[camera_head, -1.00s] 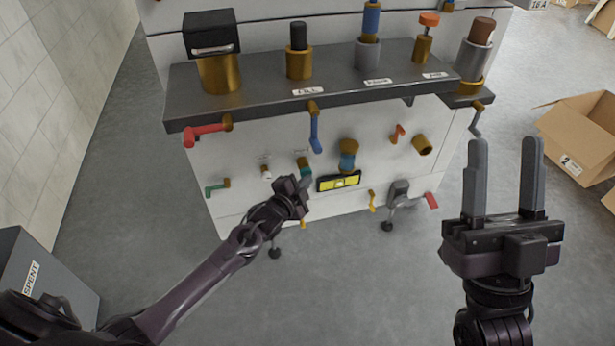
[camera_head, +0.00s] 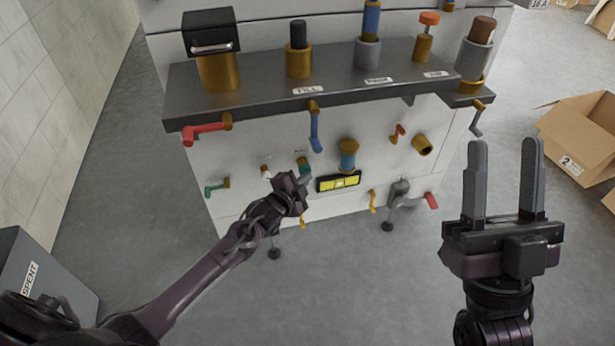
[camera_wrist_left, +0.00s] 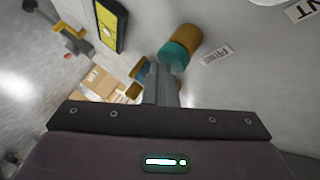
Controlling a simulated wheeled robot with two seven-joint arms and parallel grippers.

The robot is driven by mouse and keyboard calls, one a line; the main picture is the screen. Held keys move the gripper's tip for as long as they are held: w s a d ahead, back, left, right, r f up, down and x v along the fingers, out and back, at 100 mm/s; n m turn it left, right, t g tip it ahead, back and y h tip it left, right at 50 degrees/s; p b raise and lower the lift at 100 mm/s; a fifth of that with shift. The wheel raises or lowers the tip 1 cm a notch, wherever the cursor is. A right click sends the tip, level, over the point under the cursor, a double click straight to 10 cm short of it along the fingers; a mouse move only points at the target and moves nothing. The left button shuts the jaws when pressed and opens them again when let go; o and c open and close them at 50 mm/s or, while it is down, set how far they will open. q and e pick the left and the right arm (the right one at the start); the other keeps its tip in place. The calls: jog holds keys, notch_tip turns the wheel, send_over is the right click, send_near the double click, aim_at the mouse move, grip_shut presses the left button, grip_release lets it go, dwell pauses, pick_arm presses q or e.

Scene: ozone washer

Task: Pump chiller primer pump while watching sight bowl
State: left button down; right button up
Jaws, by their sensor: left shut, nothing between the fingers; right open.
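The primer pump is a teal knob on a brass sleeve (camera_head: 304,163), low on the white panel. In the left wrist view the teal knob (camera_wrist_left: 175,54) sits beside a label reading PRIME. A blue bowl with brass ends (camera_head: 348,156), apparently the sight bowl, is to its right. My left gripper (camera_head: 305,182) is shut and empty, just below the knob. In the left wrist view its fingertips (camera_wrist_left: 160,75) are close to the knob's teal face; I cannot tell whether they touch. My right gripper (camera_head: 505,150) is open and empty, right of the panel.
A yellow level gauge (camera_head: 338,182) is right of the pump. Red (camera_head: 205,132), blue (camera_head: 315,132) and green (camera_head: 214,189) handles stick out around it. A dark shelf (camera_head: 270,103) overhangs above. A grey SPENT bin (camera_head: 60,285) stands left; an open carton (camera_head: 580,130) lies right.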

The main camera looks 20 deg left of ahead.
pick_arm(q)
jog(key=shift+a+r, duration=0.1)
dwell(0.3)
jog(key=s+d+p, duration=0.1)
jog(key=s+p, duration=0.1)
jog(key=shift+s+d, duration=0.3)
jog(key=shift+d, duration=0.05)
jog(key=shift+s+d+p, duration=0.1)
jog(key=shift+p, duration=0.2)
jog(key=s+d+p, duration=0.1)
jog(key=s, duration=0.1)
jog(key=s+d+p, duration=0.1)
jog(key=s, duration=0.1)
jog(key=shift+d+p, duration=0.35)
dwell(0.7)
